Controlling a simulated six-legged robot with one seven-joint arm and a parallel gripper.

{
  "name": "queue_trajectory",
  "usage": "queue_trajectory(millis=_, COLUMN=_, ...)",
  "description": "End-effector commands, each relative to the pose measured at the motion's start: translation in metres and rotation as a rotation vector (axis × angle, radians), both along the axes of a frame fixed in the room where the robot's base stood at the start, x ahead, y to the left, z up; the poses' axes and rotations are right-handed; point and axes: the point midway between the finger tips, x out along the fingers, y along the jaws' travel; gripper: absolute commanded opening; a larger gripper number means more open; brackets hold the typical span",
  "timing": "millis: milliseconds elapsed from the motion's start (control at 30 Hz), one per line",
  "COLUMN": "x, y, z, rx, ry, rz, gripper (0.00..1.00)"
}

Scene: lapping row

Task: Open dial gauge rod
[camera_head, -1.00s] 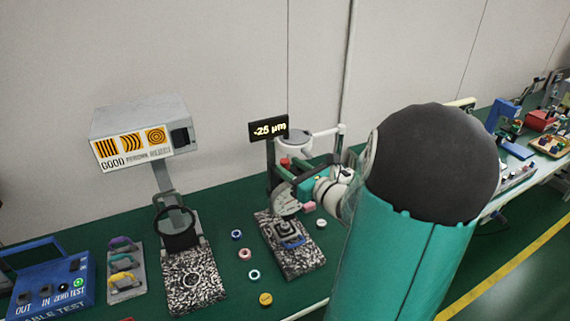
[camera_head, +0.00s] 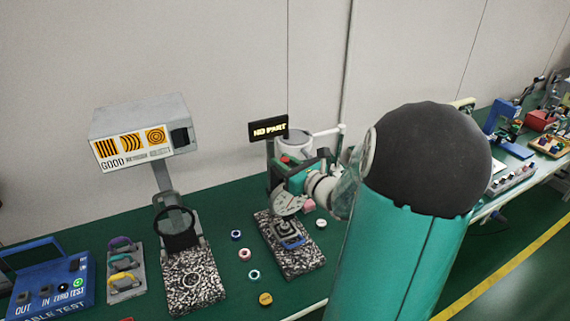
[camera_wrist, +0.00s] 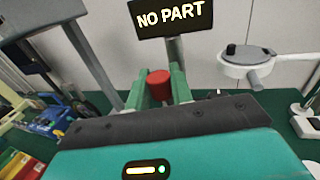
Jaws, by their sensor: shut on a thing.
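The dial gauge stands on a speckled base plate (camera_head: 305,262), with a black display (camera_head: 268,130) reading "NO PART" above it. The display also shows large in the wrist view (camera_wrist: 171,16). My gripper (camera_wrist: 158,88) is shut on the red knob (camera_wrist: 158,82), one green finger on each side. A pale dial face (camera_head: 288,204) shows below my gripper.
Several small rings and caps, one yellow (camera_head: 265,299), lie in front of the gauge. A grey tester (camera_head: 145,130) with a speckled plate stands to the left. A white round-topped device (camera_wrist: 248,60) is close behind to the right. The wall is behind.

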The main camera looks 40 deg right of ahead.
Motion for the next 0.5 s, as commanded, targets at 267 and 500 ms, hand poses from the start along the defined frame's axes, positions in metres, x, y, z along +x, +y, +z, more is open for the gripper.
queue_trajectory(millis=267, x=0.000, y=0.000, z=0.026, rx=-0.004, ry=-0.001, rz=0.000, gripper=0.00)
queue_trajectory(millis=500, x=0.000, y=0.000, z=0.027, rx=-0.004, ry=-0.005, rz=0.000, gripper=0.24)
